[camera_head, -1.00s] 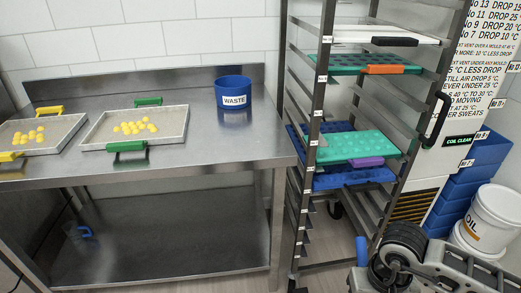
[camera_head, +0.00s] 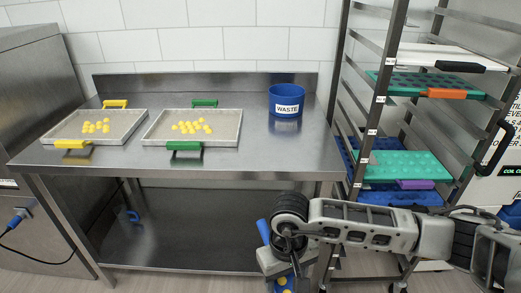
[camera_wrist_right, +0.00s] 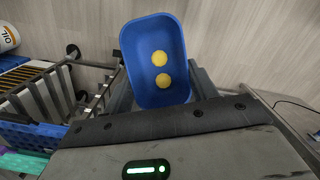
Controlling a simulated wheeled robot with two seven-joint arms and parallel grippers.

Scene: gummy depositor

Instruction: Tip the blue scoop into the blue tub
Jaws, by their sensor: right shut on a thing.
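The blue scoop (camera_wrist_right: 153,28) shows from above in the right wrist view, with two yellow gummies (camera_wrist_right: 160,68) in it. In the head view my right gripper (camera_head: 283,262) is shut on the scoop at the bottom, in front of the table and below its top. The scoop's blue handle (camera_head: 263,231) sticks up beside the gripper; the bowl (camera_head: 276,288) is partly cut off by the frame edge. The blue tub (camera_head: 287,92), labelled WASTE, stands upright on the table's back right, well away from the scoop. My left gripper is not in view.
Two trays with yellow gummies, one with yellow handles (camera_head: 130,133) and one with green handles (camera_head: 236,128), lie on the steel table (camera_head: 270,160). A rack (camera_head: 372,130) with coloured moulds stands at the right. Table space before the tub is clear.

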